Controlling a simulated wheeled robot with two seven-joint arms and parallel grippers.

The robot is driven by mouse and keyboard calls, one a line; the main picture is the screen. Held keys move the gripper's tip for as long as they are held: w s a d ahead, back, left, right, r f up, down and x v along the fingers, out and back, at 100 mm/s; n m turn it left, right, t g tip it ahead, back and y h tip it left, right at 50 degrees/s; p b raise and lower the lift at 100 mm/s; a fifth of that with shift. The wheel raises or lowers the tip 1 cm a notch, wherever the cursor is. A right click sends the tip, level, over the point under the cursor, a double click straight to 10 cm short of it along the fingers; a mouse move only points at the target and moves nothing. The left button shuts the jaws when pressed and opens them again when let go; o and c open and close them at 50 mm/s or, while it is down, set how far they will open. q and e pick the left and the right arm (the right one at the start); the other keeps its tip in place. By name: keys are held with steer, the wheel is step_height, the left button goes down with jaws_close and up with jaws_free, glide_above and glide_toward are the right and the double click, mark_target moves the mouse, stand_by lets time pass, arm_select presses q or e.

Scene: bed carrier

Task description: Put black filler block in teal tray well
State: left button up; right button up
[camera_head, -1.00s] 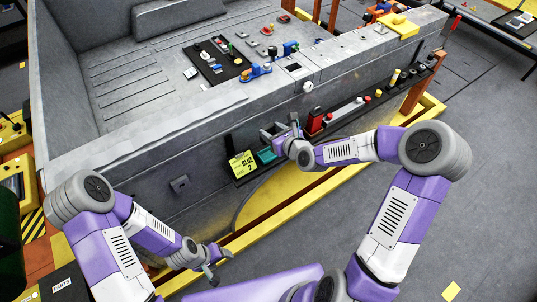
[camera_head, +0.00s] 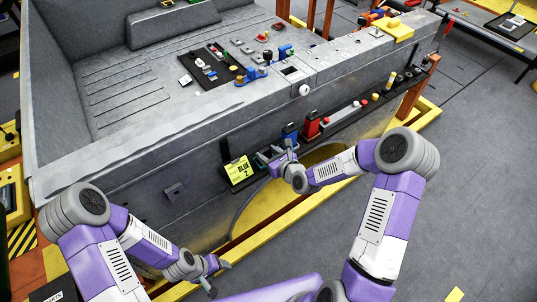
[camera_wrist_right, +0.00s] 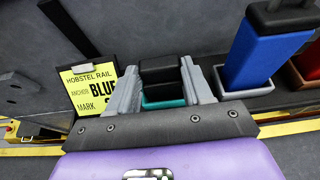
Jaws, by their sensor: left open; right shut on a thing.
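The black filler block (camera_wrist_right: 160,72) is between the grey fingers of my right gripper (camera_wrist_right: 165,92) in the right wrist view. My right gripper is shut on it. The teal tray well (camera_wrist_right: 165,104) shows directly below and between the fingers; I cannot tell whether the block's lower end is inside it. In the head view my right gripper (camera_head: 284,152) is at the ledge on the grey side wall, and its fingers hide most of the block and well. My left gripper (camera_head: 219,278) is open and empty, low at the front, away from the ledge.
A yellow "BLUE 2" sign (camera_wrist_right: 92,88) stands just left of the teal well. A blue block (camera_wrist_right: 262,58) with a black top stands close on the right, with a red tray (camera_wrist_right: 306,72) beyond. The grey side wall (camera_head: 190,165) rises behind the ledge.

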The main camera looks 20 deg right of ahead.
steer(key=shift+f, duration=0.25)
steer(key=o, duration=1)
steer(key=shift+r, duration=0.1)
steer(key=shift+o, duration=0.2)
steer(key=shift+r, duration=0.1)
steer(key=shift+s+d+r, duration=0.1)
steer(key=shift+r, duration=0.05)
steer(key=p+v, duration=0.3)
steer(key=v, duration=0.8)
steer(key=s+a+f+n+g, duration=0.4)
steer(key=s+f+n, duration=0.5)
steer(key=n, duration=0.5)
steer(key=s+a+f+n+g, duration=0.5)
steer(key=s+f+n+g, duration=0.3)
steer(key=f+n, duration=0.3)
steer(key=s+n, duration=0.1)
steer(key=n, duration=0.3)
steer(key=shift+s+a+f, duration=0.2)
steer(key=shift+s+a, duration=0.1)
steer(key=shift+s, duration=0.1)
